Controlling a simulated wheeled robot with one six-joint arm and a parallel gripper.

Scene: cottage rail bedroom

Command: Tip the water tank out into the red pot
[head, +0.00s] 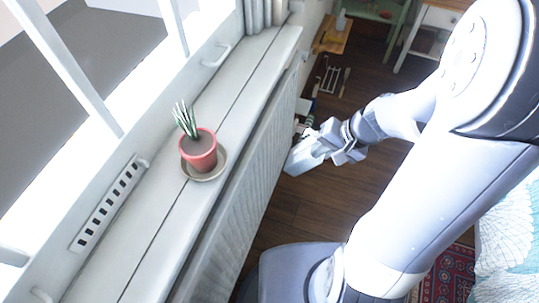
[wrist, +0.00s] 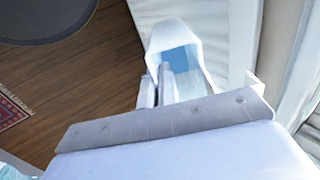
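The red pot (head: 203,162) stands upright on a brown saucer (head: 220,167) on the windowsill, with soil and a spiky green plant in it. The water tank (head: 303,155) is a narrow pale box at the end of my arm, right of the radiator and lower than the sill. In the wrist view the tank (wrist: 205,73) shows its open mouth with blue inside. My gripper (head: 330,143) appears shut on the tank's near part; its fingers also show in the wrist view (wrist: 158,88). The exact contact is partly hidden. The pot is not in the wrist view.
The white windowsill (head: 235,120) runs along the window above a ribbed radiator (head: 243,225). A vent strip (head: 108,205) and a window handle (head: 216,56) border the sill. The sill around the saucer is clear. Wooden floor (head: 310,205) lies right of the radiator.

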